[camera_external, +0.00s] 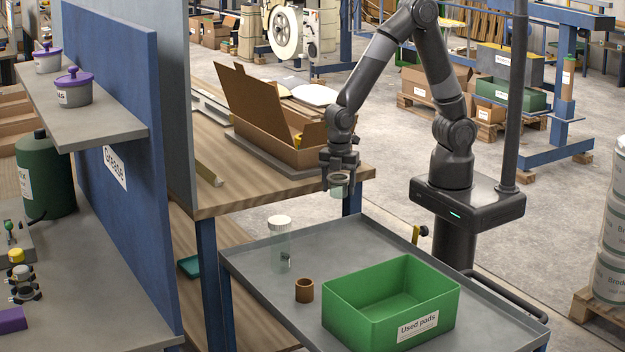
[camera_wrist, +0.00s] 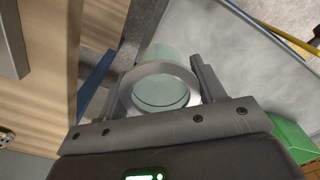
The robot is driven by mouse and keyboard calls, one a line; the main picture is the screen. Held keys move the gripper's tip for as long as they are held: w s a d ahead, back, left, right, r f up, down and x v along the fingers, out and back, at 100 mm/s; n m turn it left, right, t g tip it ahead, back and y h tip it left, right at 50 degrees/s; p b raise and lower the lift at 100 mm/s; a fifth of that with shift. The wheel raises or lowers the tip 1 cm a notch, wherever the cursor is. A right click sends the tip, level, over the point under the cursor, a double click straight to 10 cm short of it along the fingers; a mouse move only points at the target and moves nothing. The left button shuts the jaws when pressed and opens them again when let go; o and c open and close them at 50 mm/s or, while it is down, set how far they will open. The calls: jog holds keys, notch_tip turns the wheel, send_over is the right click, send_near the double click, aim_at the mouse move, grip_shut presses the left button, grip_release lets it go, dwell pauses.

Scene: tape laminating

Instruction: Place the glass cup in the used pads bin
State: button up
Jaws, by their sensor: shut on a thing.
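My gripper (camera_external: 339,181) is shut on the glass cup (camera_external: 339,189), a small clear cup. In the wrist view the cup (camera_wrist: 160,92) sits between the two fingers (camera_wrist: 160,95), its round rim facing the camera. In the external view the cup hangs in the air near the tray's back left edge. The used pads bin (camera_external: 345,312) is an open green box with a "Used pads" label, standing on the grey tray cart. It looks empty, though part of its floor is hidden. A green corner of the bin (camera_wrist: 292,140) shows at the wrist view's right.
On the cart tray (camera_external: 385,245) stand a clear jar with a white lid (camera_external: 280,235) and a brown ring-shaped piece (camera_external: 304,290), left of the bin. A wooden table (camera_external: 235,190) with an open cardboard box (camera_external: 265,115) is behind left. A tray rim surrounds the cart.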

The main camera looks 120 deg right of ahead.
jog(key=shift+r, duration=0.6)
notch_tip(320, 180, up, 4)
jog(key=shift+f, duration=0.1)
jog(key=w+a+r, duration=0.1)
jog(key=w+a, duration=0.9)
jog(key=a, duration=0.1)
jog(key=n, duration=0.1)
send_over(391, 307)
jog(key=a, duration=0.7)
jog(key=f, duration=1.6)
jog(key=shift+w+d+f, duration=0.15)
jog(key=shift+w+d, duration=0.1)
jog(key=shift+d, duration=0.1)
jog(key=shift+f, duration=0.1)
